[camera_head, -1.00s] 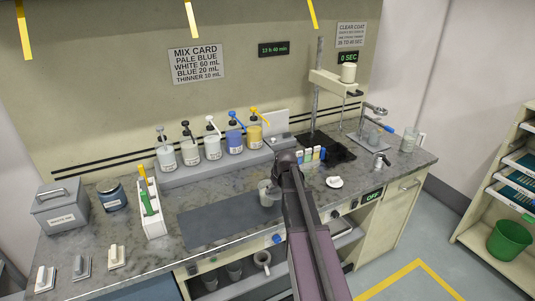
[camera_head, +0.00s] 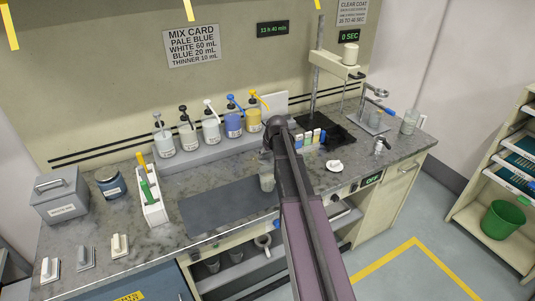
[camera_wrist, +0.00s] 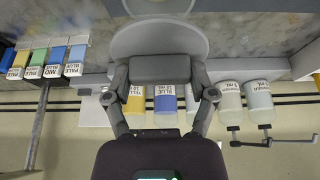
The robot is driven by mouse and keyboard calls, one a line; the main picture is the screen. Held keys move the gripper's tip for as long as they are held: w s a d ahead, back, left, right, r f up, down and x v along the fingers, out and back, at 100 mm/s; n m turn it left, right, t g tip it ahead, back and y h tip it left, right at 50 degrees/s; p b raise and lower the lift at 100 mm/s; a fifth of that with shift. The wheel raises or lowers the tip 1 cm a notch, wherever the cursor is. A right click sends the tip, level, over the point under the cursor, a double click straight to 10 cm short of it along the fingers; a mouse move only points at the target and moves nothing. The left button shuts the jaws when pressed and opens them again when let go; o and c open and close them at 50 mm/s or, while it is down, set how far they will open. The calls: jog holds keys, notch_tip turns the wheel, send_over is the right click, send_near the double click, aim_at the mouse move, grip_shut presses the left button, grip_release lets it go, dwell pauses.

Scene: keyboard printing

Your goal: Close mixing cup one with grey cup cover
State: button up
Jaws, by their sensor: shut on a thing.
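In the wrist view, my gripper (camera_wrist: 160,82) is shut on a flat, round grey disc, which looks like the grey cup cover (camera_wrist: 190,42). In the head view my arm hides the cover and the fingertips. A clear, pale mixing cup (camera_head: 267,182) stands upright on the counter at the right end of the dark mat, just below and left of my arm's end. I cannot read a number on it. A pale shape (camera_wrist: 158,5) shows beyond the disc in the wrist view, possibly this cup. The gap between cover and cup cannot be judged.
Several pump bottles (camera_head: 234,124) stand on a raised shelf behind the mat (camera_head: 215,208). Small labelled bottles (camera_head: 308,138) are right of my arm. A white item (camera_head: 334,165) and another clear cup (camera_head: 409,122) are further right. A white rack (camera_head: 153,210) stands left.

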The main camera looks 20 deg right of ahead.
jog(key=shift+f+b, duration=2.35)
jog(key=shift+f, duration=0.1)
jog(key=shift+f+b, duration=1.1)
dwell(0.7)
jog(key=o, duration=0.8)
jog(key=shift+r, duration=0.1)
notch_tip(320, 180, up, 6)
jog(key=p, duration=0.6)
dwell(0.4)
jog(key=s+a+f+g+b, duration=0.1)
jog(key=s+a+g, duration=0.1)
jog(key=s+a, duration=0.9)
jog(key=s+a+f+g+b, duration=0.1)
jog(key=s+a+f+g, duration=0.1)
jog(key=s+a, duration=0.9)
jog(key=s, duration=0.4)
jog(key=shift+a+f+g, duration=0.15)
jog(key=shift+f+g, duration=0.15)
